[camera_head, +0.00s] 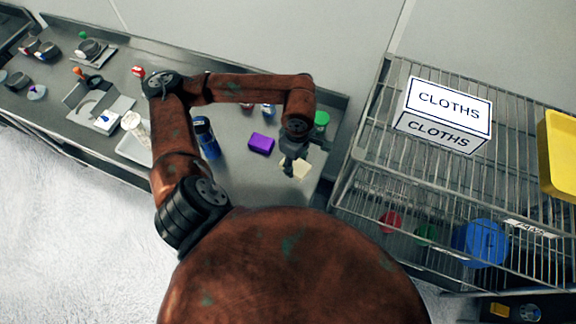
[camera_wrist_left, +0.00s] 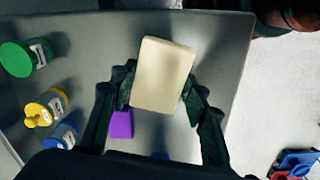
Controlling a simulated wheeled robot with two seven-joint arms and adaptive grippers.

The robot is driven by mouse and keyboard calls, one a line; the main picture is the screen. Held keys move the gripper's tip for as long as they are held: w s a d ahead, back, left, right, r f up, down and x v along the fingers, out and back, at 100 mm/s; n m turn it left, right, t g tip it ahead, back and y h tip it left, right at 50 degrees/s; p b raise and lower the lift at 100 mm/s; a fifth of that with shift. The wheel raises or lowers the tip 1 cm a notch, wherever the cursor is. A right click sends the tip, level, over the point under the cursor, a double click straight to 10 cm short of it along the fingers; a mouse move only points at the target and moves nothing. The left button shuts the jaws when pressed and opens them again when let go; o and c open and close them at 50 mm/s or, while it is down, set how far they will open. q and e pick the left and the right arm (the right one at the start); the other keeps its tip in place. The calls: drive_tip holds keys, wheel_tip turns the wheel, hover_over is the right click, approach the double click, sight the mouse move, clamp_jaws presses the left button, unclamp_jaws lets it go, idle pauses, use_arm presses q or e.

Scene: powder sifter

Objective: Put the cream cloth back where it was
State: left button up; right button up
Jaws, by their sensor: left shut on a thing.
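The cream cloth (camera_wrist_left: 162,74) is a folded block held between the fingers of my left gripper (camera_wrist_left: 158,92) in the left wrist view. It is slightly tilted and sits above the grey bench. In the head view the cream cloth (camera_head: 301,169) shows at the tip of my left gripper (camera_head: 291,164), over the right end of the bench. The white CLOTHS box (camera_head: 437,143) stands on the wire rack to the right. My right gripper is in neither view.
A purple block (camera_head: 261,143) lies on the bench (camera_head: 230,172) left of the gripper. A blue bottle (camera_head: 207,139) and green-lidded jar (camera_head: 321,120) stand nearby. The wire rack (camera_head: 375,140) also holds a yellow bin (camera_head: 560,150) and a blue container (camera_head: 482,243).

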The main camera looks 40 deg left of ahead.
use_arm(q)
drive_tip(key=s+a+r+n+p, duration=0.15)
drive_tip(key=s+n, duration=0.35)
drive_tip(key=n, duration=0.5)
drive_tip(key=s+a+n+p, duration=0.1)
drive_tip(key=s+a+n, duration=0.3)
drive_tip(key=n, duration=0.7)
drive_tip(key=w+f, duration=0.3)
drive_tip(key=w, duration=0.1)
drive_tip(key=w+f+p, duration=0.1)
drive_tip(key=w+f, duration=0.2)
drive_tip(key=w+f+p, duration=0.1)
drive_tip(key=w+f, duration=0.2)
drive_tip(key=w, duration=0.1)
drive_tip(key=shift+w+a, duration=0.15)
drive_tip(key=shift+w, duration=0.2)
drive_tip(key=shift+w+f, duration=0.25)
drive_tip(key=shift+f, duration=0.05)
wheel_tip(320, 180, down, 3)
drive_tip(key=shift+p, duration=0.75)
drive_tip(key=shift+f, duration=0.3)
drive_tip(key=o, duration=1.1)
